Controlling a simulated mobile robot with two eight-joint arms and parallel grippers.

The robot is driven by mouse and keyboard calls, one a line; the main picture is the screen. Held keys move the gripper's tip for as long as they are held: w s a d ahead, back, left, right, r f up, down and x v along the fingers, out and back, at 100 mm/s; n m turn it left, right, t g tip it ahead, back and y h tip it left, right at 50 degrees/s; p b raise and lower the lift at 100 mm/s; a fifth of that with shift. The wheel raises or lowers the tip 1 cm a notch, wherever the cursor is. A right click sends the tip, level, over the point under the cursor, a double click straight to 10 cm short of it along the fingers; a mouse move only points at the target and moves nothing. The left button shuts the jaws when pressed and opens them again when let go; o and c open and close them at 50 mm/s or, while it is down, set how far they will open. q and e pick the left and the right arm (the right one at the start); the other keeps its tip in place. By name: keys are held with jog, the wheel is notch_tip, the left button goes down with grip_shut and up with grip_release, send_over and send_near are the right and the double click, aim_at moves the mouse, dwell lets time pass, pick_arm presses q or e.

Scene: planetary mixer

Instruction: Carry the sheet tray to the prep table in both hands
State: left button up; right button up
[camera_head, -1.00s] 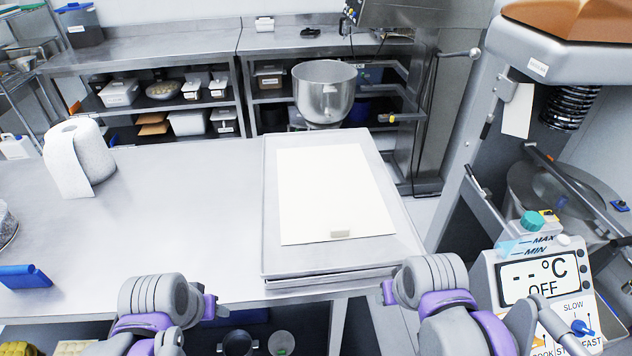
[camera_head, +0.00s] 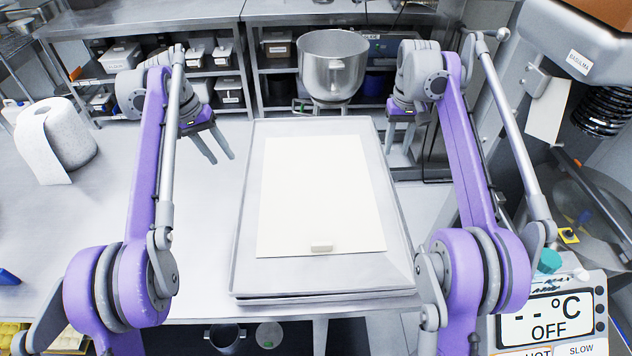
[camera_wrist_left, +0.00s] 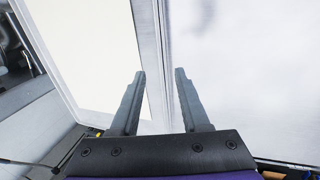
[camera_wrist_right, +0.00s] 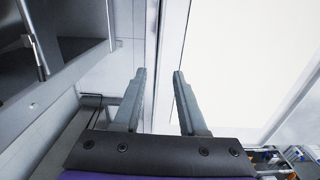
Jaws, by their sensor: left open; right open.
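My left gripper (camera_head: 222,157) is open and empty beside the tray's left long side; in the left wrist view the tray's rim (camera_wrist_left: 147,45) runs between the open fingers (camera_wrist_left: 158,72). My right gripper (camera_head: 399,152) is open by the right long side; in the right wrist view the tray's rim (camera_wrist_right: 172,45) lies between the fingers (camera_wrist_right: 159,72). Neither gripper visibly touches it.
A paper roll (camera_head: 56,140) stands on the table (camera_head: 105,220) at the left. A steel mixing bowl (camera_head: 332,64) stands beyond the tray. A machine with a display (camera_head: 547,315) is close at the right. The table left of the tray is mostly clear.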

pick_arm(q)
jog(key=shift+s+d, duration=0.1)
jog(key=shift+s, duration=0.05)
pick_arm(e)
jog(key=shift+s+d, duration=0.1)
jog(key=shift+s, duration=0.05)
pick_arm(q)
jog(key=x, duration=1)
jog(key=shift+d+f, duration=0.15)
jog(key=shift+f, duration=0.2)
pick_arm(e)
notch_tip(320, 180, down, 11)
jog(key=shift+r, duration=0.1)
pick_arm(q)
grip_shut()
pick_arm(e)
grip_shut()
